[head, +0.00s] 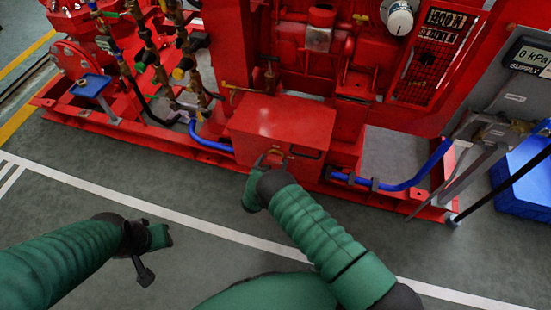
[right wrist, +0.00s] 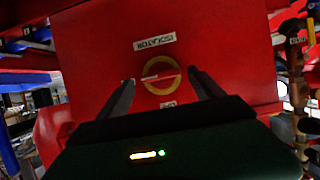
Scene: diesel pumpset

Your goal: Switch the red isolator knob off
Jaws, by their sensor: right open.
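The red isolator knob (right wrist: 161,77) sits inside a yellow ring on the front of a red box (head: 280,125). A pale mark shows across it in the right wrist view. An upside-down ISOLATOR label (right wrist: 155,42) is above the ring in that view, and a small label below is partly hidden. My right gripper (right wrist: 162,84) is open, with its dark fingers on either side of the ring and no clear grip on the knob. In the head view, my right gripper (head: 268,163) is at the box front. My left gripper (head: 150,258) is over the floor, away from the box.
A blue hose (head: 400,186) runs right of the box along the red base frame (head: 180,145). Pipes and valves (head: 160,60) stand at the left. A blue crate (head: 525,180) and a supply gauge panel (head: 525,60) are at the right. The floor in front is clear.

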